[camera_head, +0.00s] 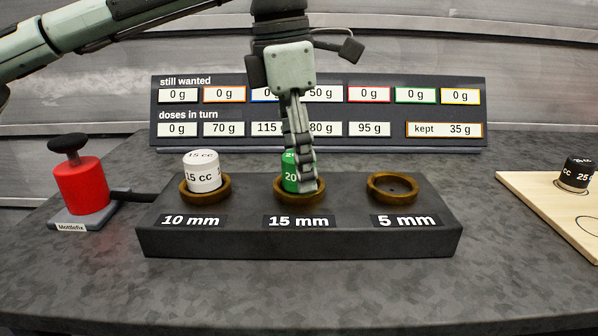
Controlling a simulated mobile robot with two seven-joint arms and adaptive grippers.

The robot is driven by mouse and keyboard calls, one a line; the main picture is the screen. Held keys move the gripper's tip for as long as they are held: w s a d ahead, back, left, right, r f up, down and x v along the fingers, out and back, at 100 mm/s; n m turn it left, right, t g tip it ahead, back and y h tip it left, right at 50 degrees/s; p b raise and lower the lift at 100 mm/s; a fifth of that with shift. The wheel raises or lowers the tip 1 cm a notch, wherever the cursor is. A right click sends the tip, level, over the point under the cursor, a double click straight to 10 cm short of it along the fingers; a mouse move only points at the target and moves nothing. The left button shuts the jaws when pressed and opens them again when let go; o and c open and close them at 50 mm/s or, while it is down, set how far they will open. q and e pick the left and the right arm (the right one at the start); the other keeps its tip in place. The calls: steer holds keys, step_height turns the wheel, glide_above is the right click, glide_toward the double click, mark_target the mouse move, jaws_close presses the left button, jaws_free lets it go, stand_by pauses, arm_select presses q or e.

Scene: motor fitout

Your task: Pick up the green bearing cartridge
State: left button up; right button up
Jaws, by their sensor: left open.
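The green bearing cartridge (290,172) stands upright in the middle ring (300,198) of the dark block, above the "15 mm" label. My left gripper (303,178) reaches down from above, with its fingers at the cartridge's right and front side, covering part of it. The jaws are open. I cannot tell whether a finger touches the cartridge. My right gripper is not in view.
A white "15 cc" cartridge (202,176) sits in the "10 mm" ring; the "5 mm" ring (395,190) is empty. A red plunger device (81,186) stands left. A black cartridge (577,172) stands on a wooden board (545,205) at right. A label panel (440,110) is behind.

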arm_select(q)
steer(key=shift+c, duration=0.4)
jaws_close()
steer(key=shift+r, duration=0.1)
